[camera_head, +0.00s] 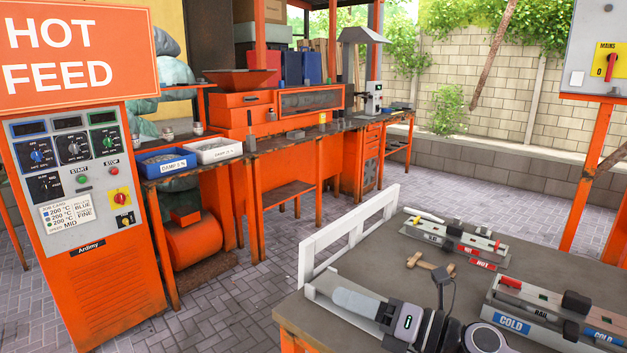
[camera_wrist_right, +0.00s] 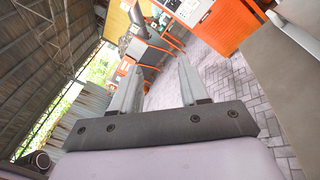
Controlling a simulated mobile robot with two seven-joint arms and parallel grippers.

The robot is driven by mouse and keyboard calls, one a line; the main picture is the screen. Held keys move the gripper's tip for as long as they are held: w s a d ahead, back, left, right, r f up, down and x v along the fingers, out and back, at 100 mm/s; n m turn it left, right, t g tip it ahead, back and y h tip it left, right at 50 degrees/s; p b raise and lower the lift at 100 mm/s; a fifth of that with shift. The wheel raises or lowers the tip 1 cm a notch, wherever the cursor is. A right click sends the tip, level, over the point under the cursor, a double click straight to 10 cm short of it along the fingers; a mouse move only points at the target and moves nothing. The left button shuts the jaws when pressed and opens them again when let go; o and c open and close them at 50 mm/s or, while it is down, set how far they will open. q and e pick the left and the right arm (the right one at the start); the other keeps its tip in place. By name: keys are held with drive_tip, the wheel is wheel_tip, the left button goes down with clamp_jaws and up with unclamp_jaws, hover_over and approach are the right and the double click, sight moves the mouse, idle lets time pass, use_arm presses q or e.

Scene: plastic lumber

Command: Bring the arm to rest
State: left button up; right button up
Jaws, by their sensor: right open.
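My right gripper (camera_wrist_right: 155,80) shows in the wrist view with its two grey fingers well apart. Nothing is between the fingers; they point out over the paved floor, clear of any surface. In the head view, part of my right arm (camera_head: 405,320) shows at the bottom, in front of the table (camera_head: 385,255). The fingertips cannot be made out there. My left arm and gripper are in neither view.
The table holds a hot mould (camera_head: 455,243), a cold mould (camera_head: 545,310), a wooden mallet (camera_head: 430,265) and a white rail (camera_head: 345,235). The orange HOT FEED cabinet (camera_head: 95,270) stands at left. Paved floor (camera_head: 250,300) lies open between.

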drive_tip(key=s+d+f+m+t+h, duration=0.35)
drive_tip(key=d+m+h, duration=0.3)
drive_tip(key=m, duration=0.75)
drive_tip(key=s+d+f+m+t+h, duration=0.25)
drive_tip(key=d+f+m+h, duration=0.2)
drive_tip(key=m+h, duration=0.6)
drive_tip(key=s+d+f+m+g, duration=0.2)
drive_tip(key=s+f+m+g, duration=0.2)
drive_tip(key=s, duration=0.4)
drive_tip(key=s+d+f+m+g+y, duration=0.15)
drive_tip(key=s+f+m+g, duration=0.25)
drive_tip(key=s, duration=0.4)
drive_tip(key=s+d+f+m+g, duration=0.2)
drive_tip(key=s+f+m+g, duration=0.2)
drive_tip(key=s, duration=0.4)
drive_tip(key=w+a+f+t+y, duration=0.1)
drive_tip(key=w+a+f+t, duration=0.2)
drive_tip(key=w+f+t, duration=0.3)
wheel_tip(320, 180, down, 3)
drive_tip(key=shift+w+f+t+y, duration=0.1)
drive_tip(key=shift+w+t+y, duration=0.2)
drive_tip(key=shift+t, duration=0.3)
